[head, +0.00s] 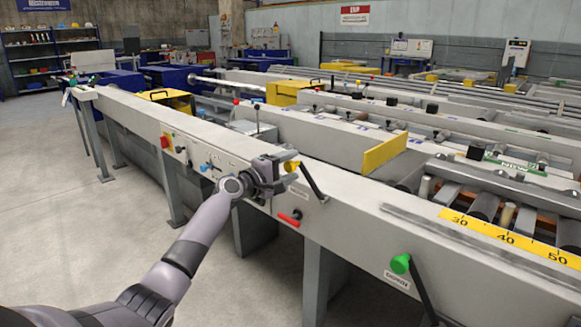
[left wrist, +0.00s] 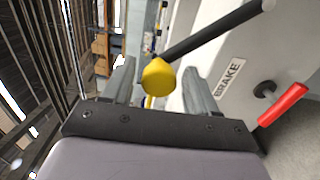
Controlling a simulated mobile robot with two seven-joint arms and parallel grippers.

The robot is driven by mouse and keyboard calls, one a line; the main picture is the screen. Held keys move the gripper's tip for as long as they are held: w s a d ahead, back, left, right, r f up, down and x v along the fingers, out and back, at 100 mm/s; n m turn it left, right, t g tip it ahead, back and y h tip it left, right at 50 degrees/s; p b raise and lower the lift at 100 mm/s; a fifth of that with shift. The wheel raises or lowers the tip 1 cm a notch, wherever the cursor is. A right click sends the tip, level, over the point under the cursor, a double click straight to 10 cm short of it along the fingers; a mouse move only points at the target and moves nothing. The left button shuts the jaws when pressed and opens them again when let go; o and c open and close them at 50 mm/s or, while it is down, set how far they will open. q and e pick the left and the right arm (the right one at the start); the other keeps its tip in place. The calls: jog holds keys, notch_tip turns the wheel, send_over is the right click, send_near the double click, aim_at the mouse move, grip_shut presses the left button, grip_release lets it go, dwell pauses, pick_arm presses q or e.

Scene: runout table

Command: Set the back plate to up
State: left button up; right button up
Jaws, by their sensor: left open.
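A yellow plate (head: 385,153) stands tilted up above the runout table (head: 345,190); I cannot tell if it is the back plate. My left gripper (head: 287,166) is at the table's front face, by a black lever (head: 312,180) with a yellow knob (head: 291,166). In the left wrist view the open fingers (left wrist: 159,75) stand either side of the yellow knob (left wrist: 159,77), with a gap on each side. A label beside this lever reads BRAKE (left wrist: 230,77). My right gripper is not in view.
A red handle (head: 289,220) sits just below. A lever with a green knob (head: 400,264) and a small label stands farther right. A panel with a red button (head: 165,142) is on the left. The floor (head: 120,225) in front is clear.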

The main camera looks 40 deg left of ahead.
pick_arm(q)
jog(key=shift+s+a+p, duration=0.2)
jog(key=shift+s+p, duration=0.3)
jog(key=shift+s, duration=2.85)
jog(key=s+d+f+m+g, duration=0.2)
jog(key=s+d+f+m, duration=0.25)
jog(key=d+f, duration=0.3)
jog(key=s+d+f+m+g+h, duration=0.1)
jog(key=s+d+f+m+g, duration=0.1)
jog(key=s+d+f+m, duration=0.5)
jog(key=s+d+f+m+g, duration=0.1)
jog(key=s+d+f+g, duration=0.15)
jog(key=d+f, duration=0.6)
jog(key=s+d+f+m+g, duration=0.1)
jog(key=s+d+f+m, duration=0.25)
jog(key=s, duration=0.25)
jog(key=s+d+f+m, duration=0.2)
jog(key=s+d+m, duration=0.15)
jog(key=s, duration=0.35)
notch_tip(320, 180, up, 12)
jog(key=s+p, duration=0.1)
jog(key=p, duration=1.4)
jog(key=shift+a+r, duration=0.25)
jog(key=shift+a, duration=0.05)
jog(key=shift+f, duration=0.1)
